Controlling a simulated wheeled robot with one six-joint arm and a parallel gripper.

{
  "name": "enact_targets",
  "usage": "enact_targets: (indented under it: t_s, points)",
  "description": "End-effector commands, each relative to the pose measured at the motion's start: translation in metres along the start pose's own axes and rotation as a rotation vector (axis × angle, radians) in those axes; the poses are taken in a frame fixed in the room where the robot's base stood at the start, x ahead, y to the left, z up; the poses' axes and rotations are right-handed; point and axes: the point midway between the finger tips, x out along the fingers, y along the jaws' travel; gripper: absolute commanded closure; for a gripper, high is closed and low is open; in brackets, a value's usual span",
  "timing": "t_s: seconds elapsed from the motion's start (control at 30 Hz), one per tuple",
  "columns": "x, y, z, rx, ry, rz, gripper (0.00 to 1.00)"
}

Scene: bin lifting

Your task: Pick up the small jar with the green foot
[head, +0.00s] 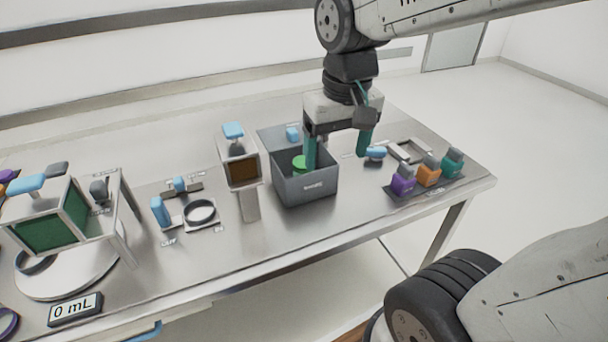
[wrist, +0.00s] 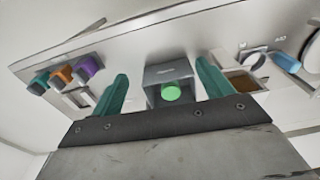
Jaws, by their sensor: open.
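A grey bin (head: 305,189) stands on the metal table, and a round bright green part (head: 299,163) shows inside it. I take this as the green foot of the small jar; the rest of the jar is hidden. The wrist view shows the green disc (wrist: 172,92) in the grey bin (wrist: 168,71), between the two teal fingers. My gripper (head: 337,154) is open and empty, pointing down. In the head view one finger overlaps the bin's opening and the other appears to its right. I cannot tell their exact height above the bin.
A brown-windowed box on a post (head: 240,168) stands close left of the bin. A ring fixture (head: 200,212) and a green-windowed box (head: 45,232) are further left.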

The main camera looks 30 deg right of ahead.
Motion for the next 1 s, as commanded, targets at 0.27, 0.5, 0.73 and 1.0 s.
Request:
enact_targets:
  t_s: [0.27,0.5,0.73,1.0]
  points:
    - [0.059,-0.001,-0.099,0.12,-0.053,0.007,0.21]
    - [0.102,0.0,-0.144,0.181,-0.07,0.011,0.21]
    - [0.119,0.0,-0.149,0.193,-0.073,0.012,0.21]
    - [0.151,0.002,-0.144,0.192,-0.075,0.012,0.21]
